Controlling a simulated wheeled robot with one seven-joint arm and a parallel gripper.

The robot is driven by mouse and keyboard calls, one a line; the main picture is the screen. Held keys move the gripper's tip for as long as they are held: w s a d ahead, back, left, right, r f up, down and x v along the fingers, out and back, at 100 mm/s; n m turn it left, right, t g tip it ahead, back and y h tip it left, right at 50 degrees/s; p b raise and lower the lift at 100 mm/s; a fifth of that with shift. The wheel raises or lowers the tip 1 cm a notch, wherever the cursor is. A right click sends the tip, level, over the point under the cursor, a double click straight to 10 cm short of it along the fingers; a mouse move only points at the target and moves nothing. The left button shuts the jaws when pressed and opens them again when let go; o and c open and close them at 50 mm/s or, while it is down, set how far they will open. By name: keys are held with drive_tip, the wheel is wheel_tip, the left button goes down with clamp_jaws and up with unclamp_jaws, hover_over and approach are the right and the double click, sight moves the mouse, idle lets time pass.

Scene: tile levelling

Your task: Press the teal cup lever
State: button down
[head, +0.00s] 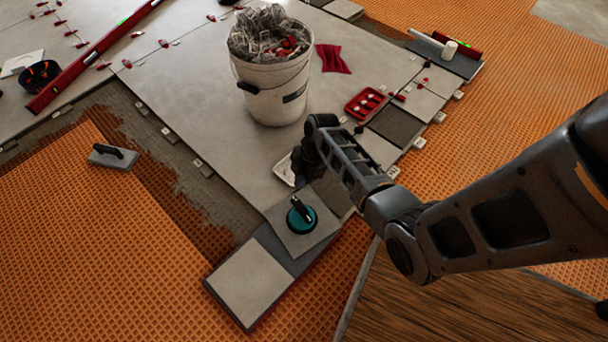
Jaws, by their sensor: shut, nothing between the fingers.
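The teal suction cup (301,218) sits on a square grey tile (284,238) in the lower middle of the head view. Its black lever (303,208) lies across the top of the cup and looks tilted, but I cannot tell its exact position. My gripper (298,180) hangs from the arm just above the cup in the picture, beside the large tiled area. It is shut and empty. It appears apart from the lever. The dark fingertips are small and partly hidden by the wrist.
A white bucket (270,98) full of clear clips stands behind my gripper. A white tray (284,170) lies just left of the gripper. A red tray (367,103) lies behind the arm. A float (113,157) rests on orange matting at left. Another tile (249,285) lies in front.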

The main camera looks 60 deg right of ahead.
sight(295, 198)
drive_tip(key=b+x, duration=0.1)
drive_tip(key=x, duration=0.1)
drive_tip(key=b+x, duration=0.1)
drive_tip(key=x, duration=0.2)
drive_tip(key=d+b+x, duration=0.1)
drive_tip(key=x, duration=0.1)
drive_tip(key=shift+s+f, duration=0.1)
drive_tip(key=shift+f, duration=0.3)
